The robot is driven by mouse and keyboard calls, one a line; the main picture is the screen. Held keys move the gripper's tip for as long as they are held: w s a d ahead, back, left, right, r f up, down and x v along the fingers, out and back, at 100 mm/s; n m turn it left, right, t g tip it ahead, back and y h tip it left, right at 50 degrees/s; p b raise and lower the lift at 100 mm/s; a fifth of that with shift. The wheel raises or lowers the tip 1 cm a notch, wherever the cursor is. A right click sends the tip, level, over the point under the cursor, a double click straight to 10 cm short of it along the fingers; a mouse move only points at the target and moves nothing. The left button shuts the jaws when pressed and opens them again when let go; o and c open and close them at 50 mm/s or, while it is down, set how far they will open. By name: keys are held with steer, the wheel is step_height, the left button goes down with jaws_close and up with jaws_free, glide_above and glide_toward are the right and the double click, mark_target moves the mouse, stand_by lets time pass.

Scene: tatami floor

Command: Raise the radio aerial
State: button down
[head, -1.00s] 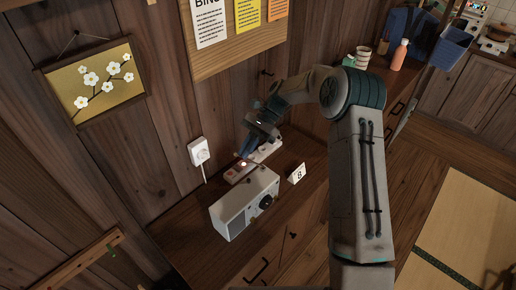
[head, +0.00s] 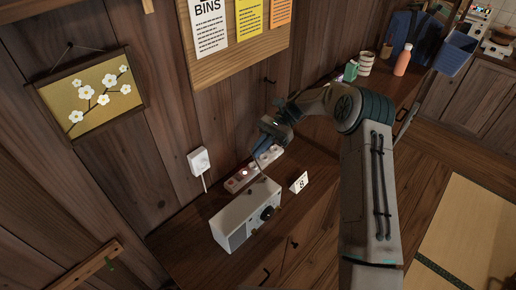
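The radio (head: 247,216), a pale box with a dark grille and a dark round dial on its front, stands on the wooden cabinet top. A thin stalk at its far top corner, just below my gripper, may be the aerial; it is too small to tell its angle. My gripper (head: 262,149) is above and behind the radio's far end, pointing down. Its fingers are small and dark, so I cannot tell whether they are open or touch the stalk.
A power strip (head: 238,180) with a lit switch lies behind the radio by the wall. A white card marked 8 (head: 299,182) stands to the right. A wall plug (head: 199,160) has a cord running down. A cup (head: 366,62) and an orange bottle (head: 402,60) stand farther back.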

steer(key=c, duration=1.6)
jaws_free()
steer(key=shift+d, duration=0.1)
steer(key=shift+w, duration=0.1)
steer(key=shift+b+v, duration=1.35)
steer(key=shift+v, duration=2.4)
